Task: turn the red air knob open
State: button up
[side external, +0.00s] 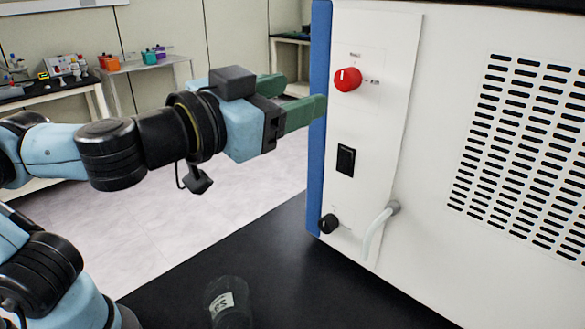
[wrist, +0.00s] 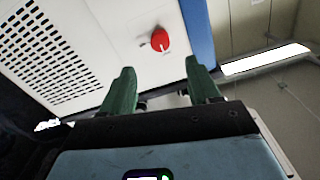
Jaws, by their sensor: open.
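The red air knob (side external: 347,79) is a round red dial with a white mark, on the upper part of the white side panel of the freeze dryer (side external: 375,150). It also shows in the wrist view (wrist: 160,39), above and between my fingers. My gripper (side external: 297,98) has two green fingers, spread apart with nothing between them. In the side view it is left of the knob, near the blue edge of the machine, and a little lower than the knob. In the wrist view my fingertips (wrist: 162,75) are apart from the knob.
A black switch (side external: 346,160), a small black knob (side external: 328,224) and a pale hose (side external: 377,231) are lower on the panel. A vent grille (side external: 525,150) is at the right. A labelled clear jar (side external: 229,302) stands on the black bench (side external: 290,280). Side benches are far behind.

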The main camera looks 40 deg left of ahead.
aim_at(342, 82)
jog(key=w, duration=0.9)
jog(key=shift+w, duration=0.4)
jog(key=c, duration=1)
jog(key=shift+c, duration=0.2)
